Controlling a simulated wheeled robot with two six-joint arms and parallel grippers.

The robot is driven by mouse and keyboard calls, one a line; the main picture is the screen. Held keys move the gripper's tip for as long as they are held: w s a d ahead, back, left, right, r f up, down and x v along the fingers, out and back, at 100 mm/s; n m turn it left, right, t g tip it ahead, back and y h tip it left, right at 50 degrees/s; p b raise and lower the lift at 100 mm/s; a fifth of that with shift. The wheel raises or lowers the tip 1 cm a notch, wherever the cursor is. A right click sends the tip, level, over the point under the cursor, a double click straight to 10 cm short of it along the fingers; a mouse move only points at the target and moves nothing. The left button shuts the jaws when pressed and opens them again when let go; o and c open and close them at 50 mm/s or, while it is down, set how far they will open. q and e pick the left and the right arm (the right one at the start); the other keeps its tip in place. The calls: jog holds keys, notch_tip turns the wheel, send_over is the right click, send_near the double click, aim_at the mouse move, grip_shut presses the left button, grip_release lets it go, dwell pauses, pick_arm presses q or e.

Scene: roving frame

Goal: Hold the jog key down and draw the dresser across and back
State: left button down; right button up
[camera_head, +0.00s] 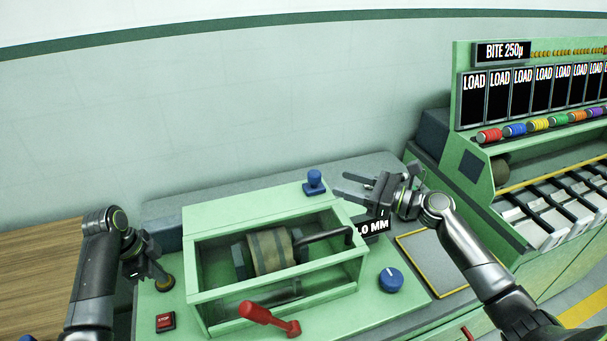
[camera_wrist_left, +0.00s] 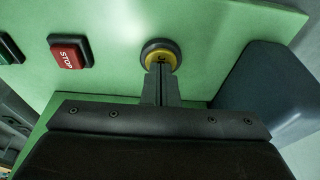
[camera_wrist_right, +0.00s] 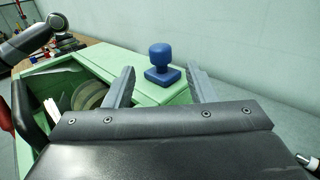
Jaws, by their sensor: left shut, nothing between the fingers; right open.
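The yellow jog key (camera_wrist_left: 160,56) in its dark round collar sits on the green panel; in the head view it (camera_head: 166,283) shows at the machine's left. My left gripper (camera_wrist_left: 160,68) is shut and empty, its fingertips at the key and seeming to touch it; how far the key is pressed I cannot tell. A blue knob (camera_head: 314,182), apparently the dresser's handle, stands upright on the green housing's back ledge. My right gripper (camera_head: 342,187) is open, just right of the knob. In the right wrist view the knob (camera_wrist_right: 160,60) appears between the fingers, apparently a little beyond their tips.
The open housing holds a wheel (camera_head: 270,252). A red lever (camera_head: 268,317), a blue dial (camera_head: 391,280) and a red STOP button (camera_head: 165,322) are around it. A black handle (camera_head: 325,238) crosses the housing. A green rack with LOAD displays (camera_head: 498,95) stands at right.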

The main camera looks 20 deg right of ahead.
aim_at(314, 173)
jog(key=x, duration=0.9)
grip_shut()
